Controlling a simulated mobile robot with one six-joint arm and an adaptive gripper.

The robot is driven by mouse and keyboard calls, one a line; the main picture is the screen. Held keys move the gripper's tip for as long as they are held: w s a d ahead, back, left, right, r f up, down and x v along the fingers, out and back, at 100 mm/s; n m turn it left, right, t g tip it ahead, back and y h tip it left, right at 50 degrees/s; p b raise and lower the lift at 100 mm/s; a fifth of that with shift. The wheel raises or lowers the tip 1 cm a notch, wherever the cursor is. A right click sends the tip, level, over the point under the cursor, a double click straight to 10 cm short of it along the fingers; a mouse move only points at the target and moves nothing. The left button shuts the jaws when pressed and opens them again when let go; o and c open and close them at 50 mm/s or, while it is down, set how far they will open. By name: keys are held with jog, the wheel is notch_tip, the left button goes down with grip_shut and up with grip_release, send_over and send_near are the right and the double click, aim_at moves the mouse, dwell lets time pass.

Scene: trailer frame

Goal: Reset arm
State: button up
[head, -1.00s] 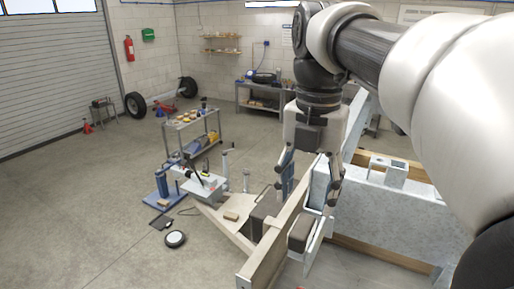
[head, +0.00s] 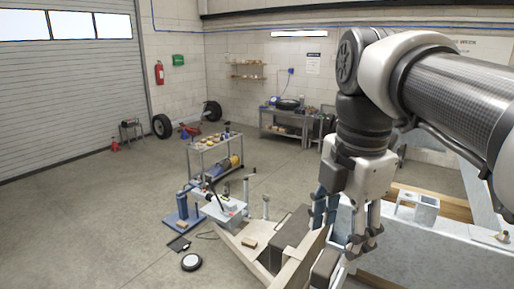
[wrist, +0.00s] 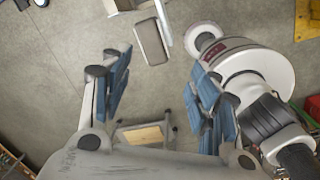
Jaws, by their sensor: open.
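My gripper (head: 346,243) hangs pointing down at the right of the head view, close to the pale beam end of the trailer frame. In the wrist view my gripper (wrist: 160,95) has its blue-padded fingers wide apart with nothing between them but floor further below. The grey metal trailer frame (head: 450,245) stands at the right, behind and beside my gripper. A pale beam (head: 306,262) runs below the fingers; I cannot tell whether they touch it. My arm reaches in from the upper right.
A blue-based stand (head: 183,218) and a low pale frame part (head: 238,243) stand left of my gripper. A tool trolley (head: 215,153) and a workbench (head: 288,115) are further back.

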jog(key=s+f+m+t, duration=0.2)
jog(key=s+f+m, duration=0.4)
jog(key=m, duration=0.5)
jog(key=s+f+m+t, duration=0.3)
jog(key=s+f+m, duration=0.2)
jog(key=f+m, duration=0.5)
notch_tip(320, 180, down, 26)
jog(key=s+m+g+b, duration=0.1)
jog(key=b, duration=2.5)
jog(key=shift+s+f+g, duration=0.15)
jog(key=shift+g, duration=0.15)
jog(key=shift+d, duration=0.1)
